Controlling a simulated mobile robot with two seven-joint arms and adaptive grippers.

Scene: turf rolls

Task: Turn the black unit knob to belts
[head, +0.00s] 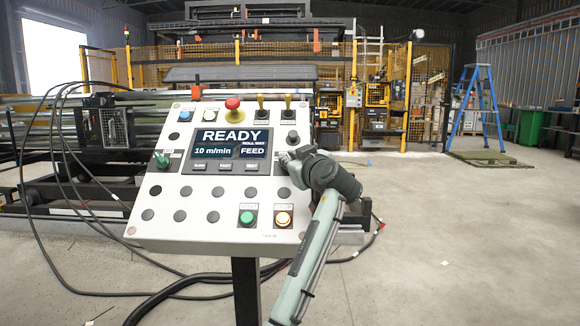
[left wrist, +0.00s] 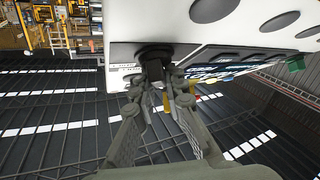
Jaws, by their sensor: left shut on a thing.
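The sloped white control panel (head: 160,222) stands on a dark post. My left gripper (head: 284,158) is at the panel's right edge, beside the screen (head: 232,150), which reads READY, 10 m/min and FEED. In the left wrist view, the fingers of my left gripper (left wrist: 165,78) are closed around a black knob (left wrist: 153,50) on the panel face. The knob is mostly hidden by the gripper in the head view, so its pointer direction cannot be told. My right gripper is in neither view.
Black cables (head: 70,225) loop at the left. A blue ladder (head: 480,110) stands far right; the floor at right is mostly clear.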

